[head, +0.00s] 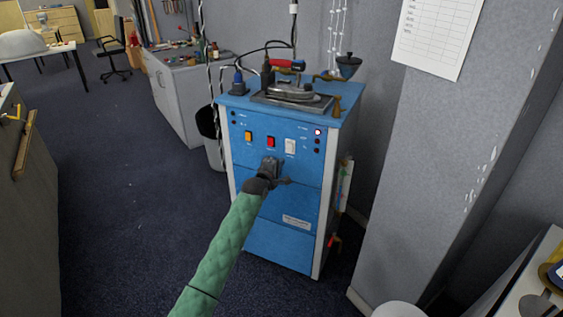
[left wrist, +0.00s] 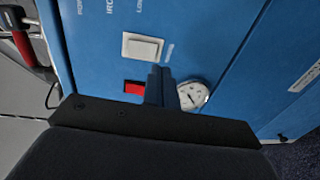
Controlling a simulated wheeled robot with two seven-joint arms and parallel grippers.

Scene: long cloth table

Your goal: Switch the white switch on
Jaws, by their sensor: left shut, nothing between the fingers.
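The white switch (head: 291,146) is on the upper front of a blue cabinet (head: 270,225), right of a red switch (head: 271,141) and an orange switch (head: 248,136). In the left wrist view the white switch (left wrist: 142,47) is a pale rocker in a light frame, fully visible. My left gripper (head: 270,162) is shut and empty in front of the panel, below and left of the white switch in the head view. In the left wrist view its fingertips (left wrist: 160,72) appear just beside the switch; contact cannot be told. My right gripper is not in view.
A round gauge (left wrist: 193,95) sits near the fingers. An iron (head: 292,92) rests on a plate on the cabinet top, with cables nearby. A small light (head: 318,132) glows on the panel. A wall pillar (head: 440,140) stands right; open carpet (head: 110,170) lies left.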

